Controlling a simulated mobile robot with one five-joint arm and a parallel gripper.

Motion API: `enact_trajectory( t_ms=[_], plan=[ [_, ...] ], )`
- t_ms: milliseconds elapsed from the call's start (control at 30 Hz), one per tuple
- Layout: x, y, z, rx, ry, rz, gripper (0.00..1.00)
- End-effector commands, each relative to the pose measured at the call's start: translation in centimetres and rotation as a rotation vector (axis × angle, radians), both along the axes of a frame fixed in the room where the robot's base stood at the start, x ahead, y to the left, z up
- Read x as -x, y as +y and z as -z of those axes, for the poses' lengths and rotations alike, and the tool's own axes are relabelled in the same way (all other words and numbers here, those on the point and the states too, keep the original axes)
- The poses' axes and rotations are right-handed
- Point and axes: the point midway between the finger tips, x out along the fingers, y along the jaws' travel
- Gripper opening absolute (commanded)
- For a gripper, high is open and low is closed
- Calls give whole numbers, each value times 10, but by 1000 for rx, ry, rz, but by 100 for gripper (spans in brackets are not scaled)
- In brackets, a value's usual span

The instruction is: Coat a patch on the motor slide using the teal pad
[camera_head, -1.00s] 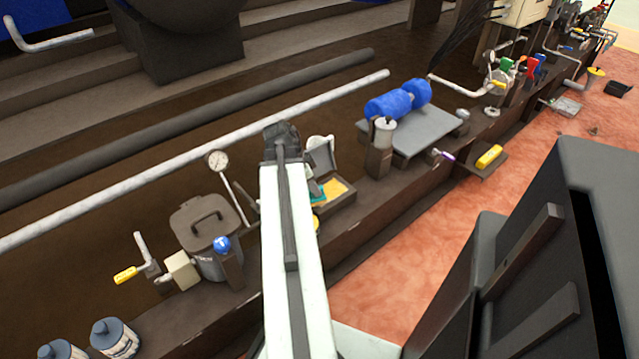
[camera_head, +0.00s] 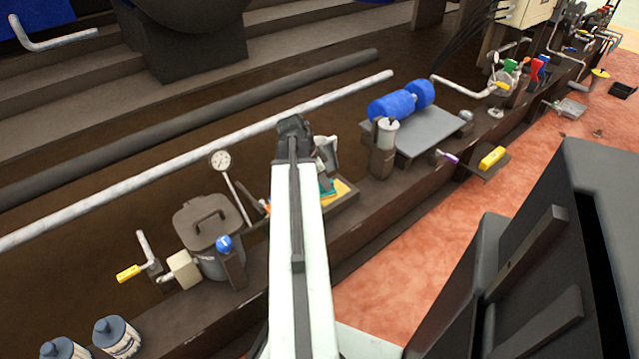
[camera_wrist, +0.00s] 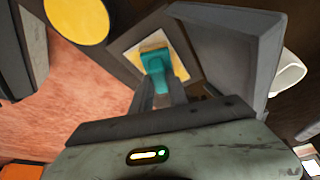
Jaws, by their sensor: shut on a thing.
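The teal pad (camera_wrist: 155,66) is between the fingertips of my gripper (camera_wrist: 158,88) in the wrist view, and the gripper is shut on it. A little teal (camera_head: 327,188) shows beside my arm in the head view. The pad overlaps a dark-rimmed tray with a yellow and pale inside (camera_wrist: 178,66); I cannot tell whether it touches it. The blue motor (camera_head: 391,107) lies on a flat grey plate (camera_head: 432,133), apparently the motor slide, to the right of my gripper. My arm hides part of the tray in the head view.
A grey lid-like panel (camera_wrist: 228,40) stands close right of my gripper in the wrist view. A grey canister (camera_head: 385,135) stands between tray and plate. A lidded pot (camera_head: 210,225) and a dial gauge (camera_head: 220,160) are left of my arm. A long pipe (camera_head: 140,182) runs behind.

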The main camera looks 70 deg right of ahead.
Motion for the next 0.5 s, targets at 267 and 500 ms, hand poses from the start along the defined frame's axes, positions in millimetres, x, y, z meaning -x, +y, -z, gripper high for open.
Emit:
enact_trajectory(
  t_ms=[267, 500],
  plan=[
    [6, -13, 1, 0, 0, 0, 0],
    [17, -34, 2, -1, 1, 0, 0]
  ],
)
